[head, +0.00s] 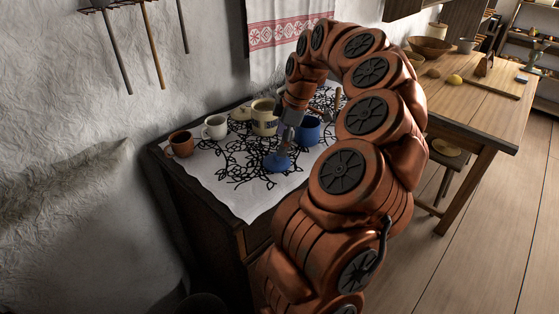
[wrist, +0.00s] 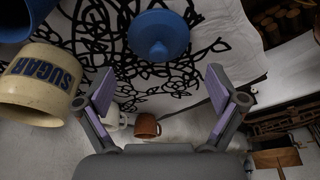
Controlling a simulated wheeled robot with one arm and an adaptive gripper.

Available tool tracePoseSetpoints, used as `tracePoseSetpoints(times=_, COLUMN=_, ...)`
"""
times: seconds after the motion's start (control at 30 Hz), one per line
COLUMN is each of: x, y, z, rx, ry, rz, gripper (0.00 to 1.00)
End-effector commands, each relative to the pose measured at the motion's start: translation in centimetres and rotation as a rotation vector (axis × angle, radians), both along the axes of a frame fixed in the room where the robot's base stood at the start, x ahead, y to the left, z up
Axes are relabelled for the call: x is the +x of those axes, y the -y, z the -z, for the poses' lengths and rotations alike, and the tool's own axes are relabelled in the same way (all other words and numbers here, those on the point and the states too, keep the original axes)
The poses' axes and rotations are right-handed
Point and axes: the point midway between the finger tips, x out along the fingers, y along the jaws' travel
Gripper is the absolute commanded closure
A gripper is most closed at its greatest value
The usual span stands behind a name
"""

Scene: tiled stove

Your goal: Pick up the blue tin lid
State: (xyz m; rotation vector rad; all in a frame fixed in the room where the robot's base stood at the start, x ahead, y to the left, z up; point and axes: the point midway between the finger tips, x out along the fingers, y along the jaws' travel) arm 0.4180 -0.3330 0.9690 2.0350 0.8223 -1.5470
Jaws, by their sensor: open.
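The blue tin lid (head: 277,162) lies on the patterned cloth near the front edge of the chest. In the wrist view the lid (wrist: 158,36) shows as a round blue disc with a raised knob, at the top centre. My gripper (head: 285,148) points down just above the lid in the head view and partly overlaps it. In the wrist view my gripper (wrist: 160,88) has its two purple-padded fingers wide apart with nothing between the pads. The lid is beyond the fingertips there.
A blue tin (head: 309,132) stands right of the gripper. A cream SUGAR jar (head: 264,117), a white cup (head: 215,128) and a brown cup (head: 181,144) stand along the wall side. The cloth (head: 232,194) is clear towards the front left. A wooden table (head: 480,110) stands at right.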

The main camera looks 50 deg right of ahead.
Motion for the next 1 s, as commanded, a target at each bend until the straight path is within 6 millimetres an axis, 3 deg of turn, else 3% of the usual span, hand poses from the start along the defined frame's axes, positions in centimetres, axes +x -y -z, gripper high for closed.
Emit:
tracePoseSetpoints(times=0.27, x=0.2, y=-0.2, z=1.7, rx=0.002, ry=-0.004, rz=0.004, gripper=0.0)
tracePoseSetpoints(times=0.5, x=0.9, y=-0.7, z=4.6, rx=0.001, ry=-0.002, rz=0.003, gripper=0.0)
tracePoseSetpoints(times=0.77, x=1.1, y=-0.8, z=5.1, rx=-0.001, ry=0.002, rz=0.005, gripper=0.0)
tracePoseSetpoints(times=1.0, x=1.1, y=-0.8, z=5.1, rx=0.0, ry=0.001, rz=0.004, gripper=0.23)
